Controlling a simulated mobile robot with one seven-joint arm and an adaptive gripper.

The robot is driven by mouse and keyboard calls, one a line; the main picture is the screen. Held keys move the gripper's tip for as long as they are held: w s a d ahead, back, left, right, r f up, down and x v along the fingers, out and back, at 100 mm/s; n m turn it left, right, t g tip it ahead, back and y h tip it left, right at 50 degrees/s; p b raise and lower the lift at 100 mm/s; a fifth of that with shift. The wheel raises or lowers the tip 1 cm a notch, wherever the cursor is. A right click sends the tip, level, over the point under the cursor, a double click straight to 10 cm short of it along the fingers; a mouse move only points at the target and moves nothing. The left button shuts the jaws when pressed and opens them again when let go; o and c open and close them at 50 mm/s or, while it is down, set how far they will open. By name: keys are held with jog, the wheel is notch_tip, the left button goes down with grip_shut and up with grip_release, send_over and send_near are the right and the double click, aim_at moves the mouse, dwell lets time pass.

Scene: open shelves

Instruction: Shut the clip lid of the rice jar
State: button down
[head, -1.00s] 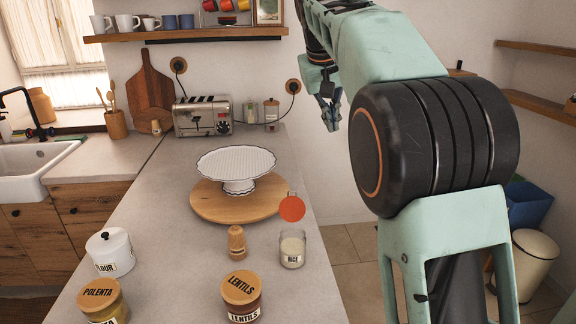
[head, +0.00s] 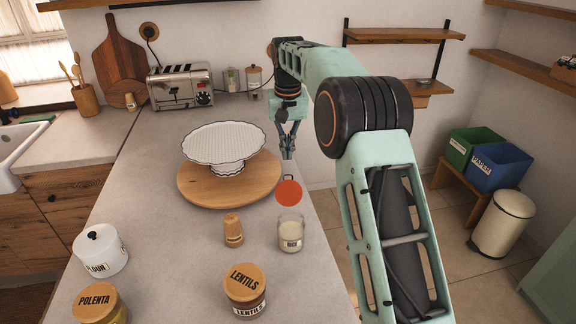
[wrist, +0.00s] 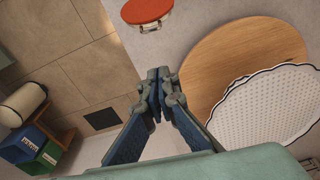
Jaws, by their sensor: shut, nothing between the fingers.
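The rice jar (head: 291,236) is a clear glass jar with pale contents and a label, standing near the right edge of the counter. Its orange-red clip lid (head: 289,192) stands open, tipped up behind the jar's mouth. In the wrist view the lid (wrist: 146,11) shows at the top with a metal clip below it; the jar's body is out of that view. My gripper (head: 288,155) is shut and empty, pointing down beyond the lid and above it in the head view. In the wrist view the gripper's fingertips (wrist: 158,74) meet, apart from the lid.
A round wooden board (head: 195,191) with a white cake stand (head: 222,143) is left of my gripper. A wooden mill (head: 233,231) stands beside the jar. The lentils jar (head: 245,288), polenta jar (head: 99,303) and flour jar (head: 100,250) are nearer. Floor lies right of the counter.

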aim_at(288, 190)
jog(key=shift+s+d+f+p, duration=0.1)
jog(key=shift+s+f+p, duration=0.1)
jog(key=shift+s+f, duration=0.65)
jog(key=shift+s+d+f+p, duration=0.15)
jog(key=shift+s+f, duration=0.45)
jog(key=shift+s, duration=0.3)
jog(key=shift+s+f+b, duration=0.1)
jog(key=shift+b, duration=0.5)
